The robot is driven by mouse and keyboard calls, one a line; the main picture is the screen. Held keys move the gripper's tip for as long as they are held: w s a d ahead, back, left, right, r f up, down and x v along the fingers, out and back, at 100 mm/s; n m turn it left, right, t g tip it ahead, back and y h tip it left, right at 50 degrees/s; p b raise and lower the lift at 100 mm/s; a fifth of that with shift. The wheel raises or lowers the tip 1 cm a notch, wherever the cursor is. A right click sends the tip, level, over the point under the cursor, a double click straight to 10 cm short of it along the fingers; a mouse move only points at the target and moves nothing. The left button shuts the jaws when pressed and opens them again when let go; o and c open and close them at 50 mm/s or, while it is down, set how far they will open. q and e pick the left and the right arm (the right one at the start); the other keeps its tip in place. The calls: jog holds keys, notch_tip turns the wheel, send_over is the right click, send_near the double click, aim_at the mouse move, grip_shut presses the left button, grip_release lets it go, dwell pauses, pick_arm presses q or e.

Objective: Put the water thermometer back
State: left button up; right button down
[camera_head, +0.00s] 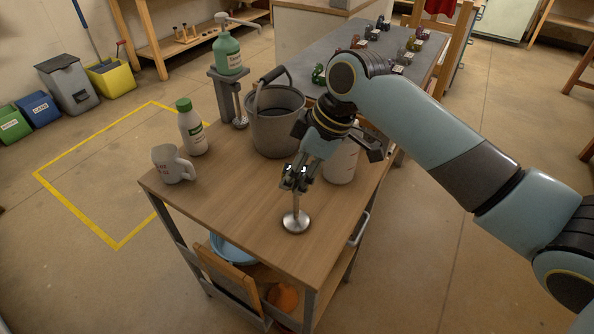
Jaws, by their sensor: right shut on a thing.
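My right gripper (294,178) is above the front half of the wooden cart top, shut on a slim metal rod (296,203). The rod stands nearly upright and ends below in a shiny round metal disc (295,224), at or close to the cart top. This may be the water thermometer; its upper end is hidden by the fingers. A grey bucket (277,132) with a raised handle stands behind my gripper. My left gripper is not in view.
On the cart top (235,205) are a mug (172,165), a green-capped white bottle (192,130) and a white container (341,163) partly behind my gripper. A green pump bottle (228,54) sits on a grey stand at the back. The cart's front left is clear.

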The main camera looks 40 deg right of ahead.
jog(key=c, duration=1)
grip_release()
jog(key=shift+f, duration=0.1)
jog(key=shift+o, duration=0.2)
jog(key=v, duration=1.2)
